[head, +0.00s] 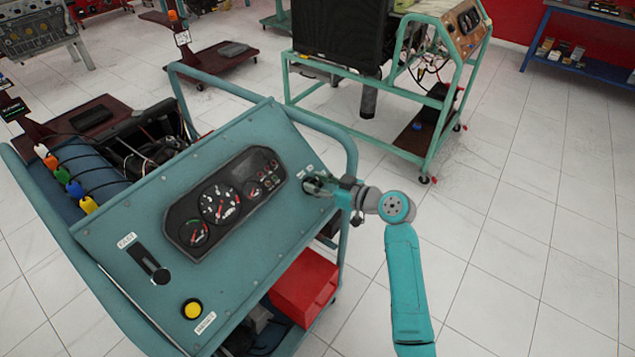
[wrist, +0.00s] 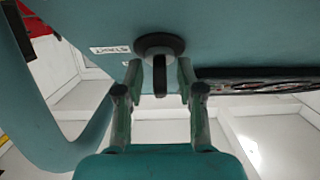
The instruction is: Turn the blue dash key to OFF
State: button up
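The blue-teal dash panel (head: 262,130) tilts up on a wheeled engine trainer. Its key (wrist: 160,76) is a dark, narrow tab on a round dark switch base (wrist: 158,44) near the panel's right end. In the wrist view a START label (wrist: 110,50) sits left of the switch; I cannot read an OFF mark. My gripper (wrist: 160,78) is open, with one finger on each side of the key and a visible gap on both sides. In the head view my gripper (head: 322,184) is at the switch and largely hides the key.
A gauge cluster (head: 225,200) lies left of the switch. A slider lever (head: 150,262) and a yellow button (head: 192,308) are at the panel's left. The frame tube (head: 345,150) curves close beside my gripper. A red box (head: 303,287) is below; floor at right is clear.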

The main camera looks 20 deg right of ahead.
jog(key=v, duration=1.2)
dwell(0.4)
jog(key=s+a+f+m+h, duration=0.3)
jog(key=s+f+m+h, duration=0.1)
jog(key=s+f, duration=0.5)
jog(key=s+a+f+m+h, duration=0.2)
jog(key=s+f+m+h, duration=0.2)
jog(key=s+f, duration=0.5)
jog(key=s+r+t, duration=0.1)
jog(key=s+r, duration=0.3)
jog(key=s, duration=0.4)
jog(key=s+a+r, duration=0.1)
jog(key=s+r, duration=0.3)
jog(key=s, duration=0.5)
jog(key=s+a+r+t+h, duration=0.1)
jog(key=s+r, duration=0.4)
jog(key=s, duration=0.4)
jog(key=shift+n+t, duration=0.3)
